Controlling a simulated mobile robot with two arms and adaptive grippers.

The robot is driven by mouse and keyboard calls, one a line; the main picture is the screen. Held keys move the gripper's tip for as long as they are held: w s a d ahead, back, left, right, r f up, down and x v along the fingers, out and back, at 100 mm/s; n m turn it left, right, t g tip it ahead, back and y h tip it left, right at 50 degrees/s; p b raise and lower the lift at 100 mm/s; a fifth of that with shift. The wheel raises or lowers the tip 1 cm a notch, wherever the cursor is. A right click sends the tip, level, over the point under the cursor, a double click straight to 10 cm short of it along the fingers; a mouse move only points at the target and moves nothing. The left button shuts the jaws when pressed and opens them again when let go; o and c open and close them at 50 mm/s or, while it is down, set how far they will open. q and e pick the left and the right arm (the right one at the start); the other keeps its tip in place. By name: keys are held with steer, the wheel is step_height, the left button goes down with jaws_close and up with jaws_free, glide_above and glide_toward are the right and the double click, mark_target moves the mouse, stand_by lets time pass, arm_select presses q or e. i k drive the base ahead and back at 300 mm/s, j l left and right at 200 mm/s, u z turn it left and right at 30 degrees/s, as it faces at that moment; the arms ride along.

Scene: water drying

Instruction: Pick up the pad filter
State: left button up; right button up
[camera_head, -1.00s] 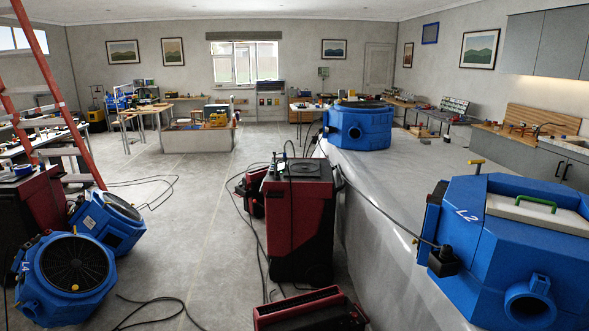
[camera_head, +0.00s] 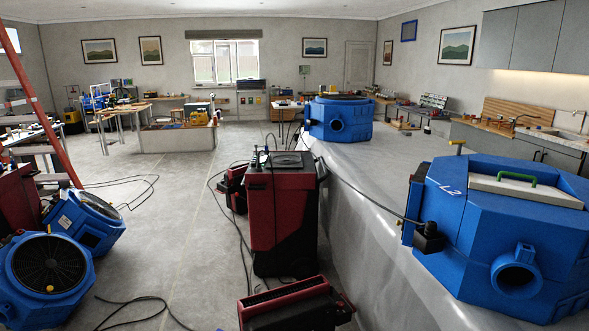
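A pale flat panel with a green handle (camera_head: 517,179) sits in the top of a large blue machine marked L2 (camera_head: 465,235) at the right. This panel may be the pad filter; I cannot tell for sure. The blue machine stands on the pale grey covered surface, with a round port on its front. Neither of my grippers is in view.
A second blue machine (camera_head: 338,118) stands farther back on the same surface. A red and black wheeled unit (camera_head: 283,215) and a low red unit (camera_head: 295,306) stand beside it. Blue fans (camera_head: 48,272) are at the left. Cables cross the otherwise open floor.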

mark_target(498, 185)
steer(key=i+l+z, duration=0.1)
steer(key=z, duration=0.35)
steer(key=i+l+z, duration=0.15)
steer(key=z, duration=0.3)
steer(key=i+l+z, duration=0.15)
steer(key=z, duration=0.25)
